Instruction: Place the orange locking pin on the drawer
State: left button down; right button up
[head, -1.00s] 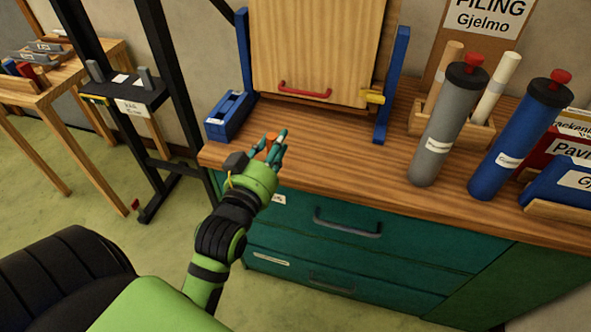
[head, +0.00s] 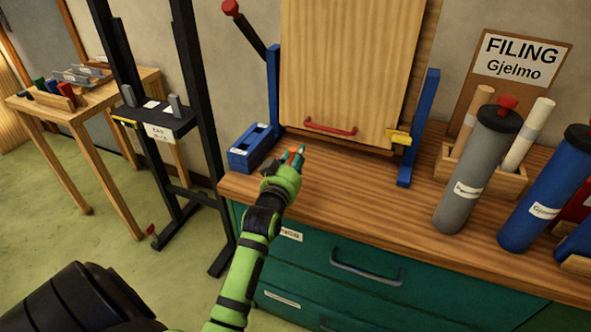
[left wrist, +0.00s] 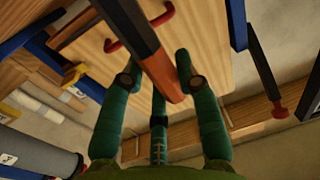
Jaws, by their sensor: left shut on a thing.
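My left gripper (head: 294,156) is above the left part of the wooden cabinet top, just right of the small blue tray. It is shut on the orange locking pin (left wrist: 160,75), which shows between the teal fingers in the left wrist view. The pin has an orange end and a long dark section, and it slants up and left there. In the head view only a bit of orange shows among the fingers. The green drawer (head: 330,268) with a grey handle is closed, below the cabinet top. My right gripper is not in view.
A wooden board (head: 345,70) with a red handle stands in a blue frame behind the gripper. The blue tray (head: 253,160) is at the left corner. Grey (head: 478,175) and blue (head: 543,200) cylinders stand at the right. The front middle of the cabinet top (head: 350,200) is clear.

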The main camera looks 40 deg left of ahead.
pick_arm(q)
jog(key=shift+f, duration=1.9)
jog(key=shift+f, duration=0.2)
jog(key=c, duration=0.9)
grip_release()
jog(key=shift+r, duration=0.1)
